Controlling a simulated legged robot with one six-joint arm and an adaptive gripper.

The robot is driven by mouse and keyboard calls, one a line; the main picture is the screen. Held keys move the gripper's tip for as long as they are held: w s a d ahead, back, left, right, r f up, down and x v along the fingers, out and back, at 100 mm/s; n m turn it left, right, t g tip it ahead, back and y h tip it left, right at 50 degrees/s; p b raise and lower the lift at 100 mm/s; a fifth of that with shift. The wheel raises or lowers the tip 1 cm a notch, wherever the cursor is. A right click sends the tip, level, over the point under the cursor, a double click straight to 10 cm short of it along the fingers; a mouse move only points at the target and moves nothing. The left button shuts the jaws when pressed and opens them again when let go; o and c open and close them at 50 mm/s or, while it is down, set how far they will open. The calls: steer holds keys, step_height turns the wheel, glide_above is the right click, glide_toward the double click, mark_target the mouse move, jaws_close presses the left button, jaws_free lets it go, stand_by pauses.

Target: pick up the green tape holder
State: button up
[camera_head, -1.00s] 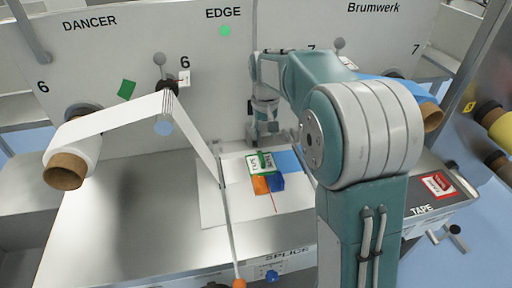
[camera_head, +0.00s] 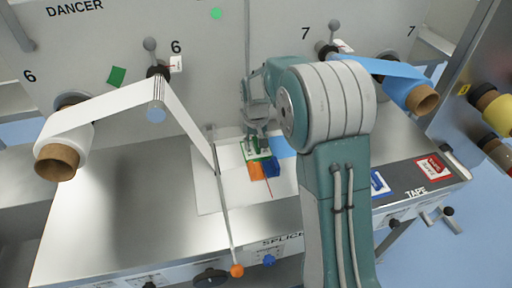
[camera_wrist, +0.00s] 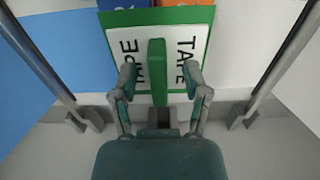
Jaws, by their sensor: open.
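The green tape holder (camera_wrist: 157,52) shows in the wrist view as an upright green fin on a white, green-edged plate lettered TAPE. In the head view the tape holder (camera_head: 249,155) lies on the white splice sheet, partly hidden by my gripper (camera_head: 257,138). In the wrist view my gripper (camera_wrist: 159,78) is open, with one finger on each side of the fin. A gap shows between the fin and each finger. The plate lies under the fingertips.
An orange block (camera_head: 256,171) and a blue block (camera_head: 271,168) sit right in front of the holder. A white web and a blue web (camera_head: 372,68) run from rolls at either side. A thin rod with an orange knob (camera_head: 237,271) crosses left of the holder.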

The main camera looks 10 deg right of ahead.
mark_target(256, 143)
steer(key=shift+f, duration=0.1)
steer(key=shift+c, duration=0.3)
jaws_close()
steer(key=shift+r, duration=0.25)
steer(key=r, duration=0.3)
steer(key=shift+s+r, duration=0.25)
steer(key=shift+s, duration=0.05)
steer(key=s+r, duration=0.9)
steer(key=s, duration=0.4)
steer(key=shift+s, duration=0.25)
